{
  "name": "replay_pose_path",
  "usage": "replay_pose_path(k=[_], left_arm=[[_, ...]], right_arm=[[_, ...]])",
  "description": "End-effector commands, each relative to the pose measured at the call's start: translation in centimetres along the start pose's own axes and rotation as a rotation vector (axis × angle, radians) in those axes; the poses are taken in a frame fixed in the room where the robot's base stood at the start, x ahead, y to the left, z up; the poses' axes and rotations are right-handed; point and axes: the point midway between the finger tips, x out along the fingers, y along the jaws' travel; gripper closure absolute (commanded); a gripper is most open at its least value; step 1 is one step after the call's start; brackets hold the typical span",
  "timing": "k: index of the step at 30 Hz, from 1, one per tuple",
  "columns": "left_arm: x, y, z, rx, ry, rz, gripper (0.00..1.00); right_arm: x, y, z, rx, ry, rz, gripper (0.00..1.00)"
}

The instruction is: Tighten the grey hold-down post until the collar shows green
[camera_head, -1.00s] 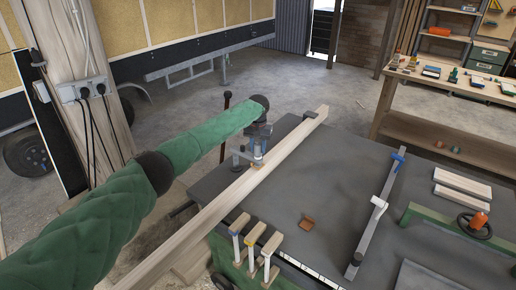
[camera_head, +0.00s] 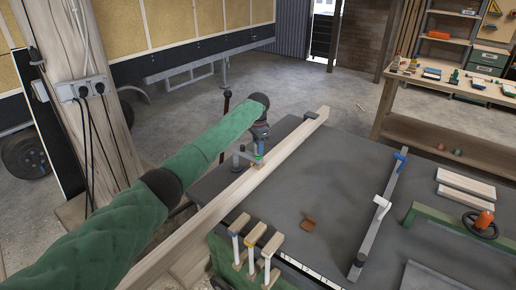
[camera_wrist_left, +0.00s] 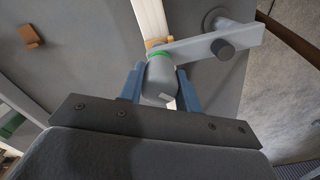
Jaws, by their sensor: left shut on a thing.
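The grey hold-down post (camera_wrist_left: 161,76) stands between the two blue fingers of my left gripper (camera_wrist_left: 160,92) in the left wrist view. The gripper is shut on it. A green band shows on its collar (camera_wrist_left: 159,54), and a bit of green also shows in the head view (camera_head: 258,158). A grey clamp arm (camera_wrist_left: 215,42) reaches from the collar to a round column (camera_wrist_left: 223,48). The clamp sits over a long pale timber (camera_head: 215,212), with a small tan pad (camera_head: 257,166) under the post. My right gripper is out of view.
The dark table (camera_head: 325,180) carries a long bar clamp (camera_head: 380,215) and a small brown block (camera_head: 308,224). Several clamps with white handles (camera_head: 251,250) stand at its front edge. Two pale boards (camera_head: 466,185) and a green frame (camera_head: 430,213) lie to the right.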

Motion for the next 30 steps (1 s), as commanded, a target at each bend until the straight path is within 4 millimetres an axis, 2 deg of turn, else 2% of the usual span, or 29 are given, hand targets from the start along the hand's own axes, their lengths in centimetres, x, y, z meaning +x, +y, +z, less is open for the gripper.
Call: replay_pose_path(k=[12, 28, 29, 30], left_arm=[[-0.17, -0.12, 0.00, 0.177, 0.001, -0.002, 0.89], [-0.24, -0.15, 0.01, 0.199, 0.001, -0.003, 0.89], [-0.24, -0.15, 0.01, 0.199, 0.001, -0.003, 0.63], [-0.24, -0.15, 0.00, 0.199, 0.001, -0.003, 0.55]], right_arm=[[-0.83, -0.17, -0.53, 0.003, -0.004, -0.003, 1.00], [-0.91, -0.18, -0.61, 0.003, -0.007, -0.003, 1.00], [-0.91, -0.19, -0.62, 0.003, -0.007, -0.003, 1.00], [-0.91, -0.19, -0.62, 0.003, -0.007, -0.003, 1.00]])
